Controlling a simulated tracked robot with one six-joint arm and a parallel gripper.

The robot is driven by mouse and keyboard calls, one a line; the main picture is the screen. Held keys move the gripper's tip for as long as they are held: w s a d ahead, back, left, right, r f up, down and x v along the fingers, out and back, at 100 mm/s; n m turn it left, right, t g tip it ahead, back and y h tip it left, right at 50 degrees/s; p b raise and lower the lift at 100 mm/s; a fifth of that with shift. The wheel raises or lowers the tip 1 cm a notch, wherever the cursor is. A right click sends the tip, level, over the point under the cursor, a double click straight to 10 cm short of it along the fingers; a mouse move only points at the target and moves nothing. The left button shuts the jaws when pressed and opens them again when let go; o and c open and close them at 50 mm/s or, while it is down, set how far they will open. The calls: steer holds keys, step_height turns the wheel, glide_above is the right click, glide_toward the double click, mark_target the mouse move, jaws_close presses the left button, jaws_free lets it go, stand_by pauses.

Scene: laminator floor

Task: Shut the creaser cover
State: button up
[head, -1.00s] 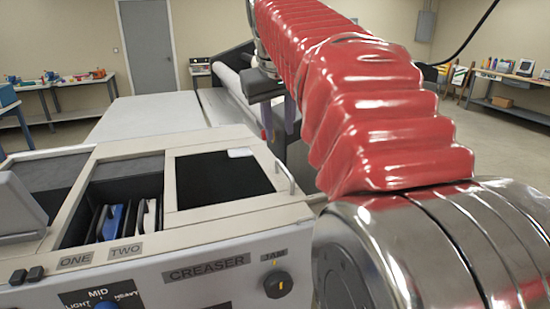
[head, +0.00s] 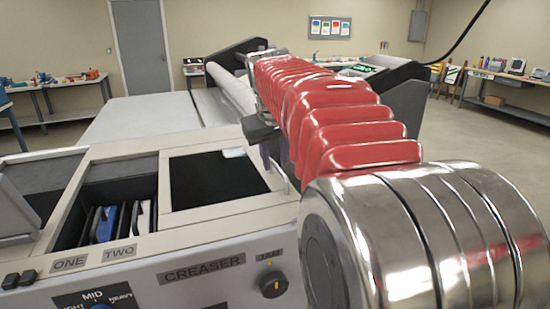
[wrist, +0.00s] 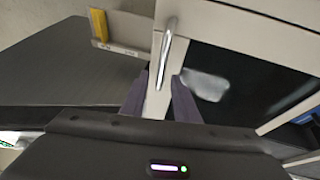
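The creaser (head: 204,269) is a pale machine with its name on the front panel. Its top has a framed black area (head: 205,185) with a small white piece (head: 233,153) at the back edge; I cannot tell whether this is a dark cover or an opening. A metal handle (wrist: 168,45) stands on the pale frame beside it. In the head view, my gripper (head: 270,150) is beyond the right edge of the frame, partly hidden by my arm.
Compartments labelled ONE and TWO (head: 125,190) lie left of the black area, with blue and white items inside. A grey panel (head: 15,210) tilts up at far left. A white roller (head: 228,90) and flat table (head: 150,120) lie behind. Open floor shows at right.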

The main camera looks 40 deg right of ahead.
steer(key=shift+c, duration=0.3)
jaws_close()
stand_by(0.3)
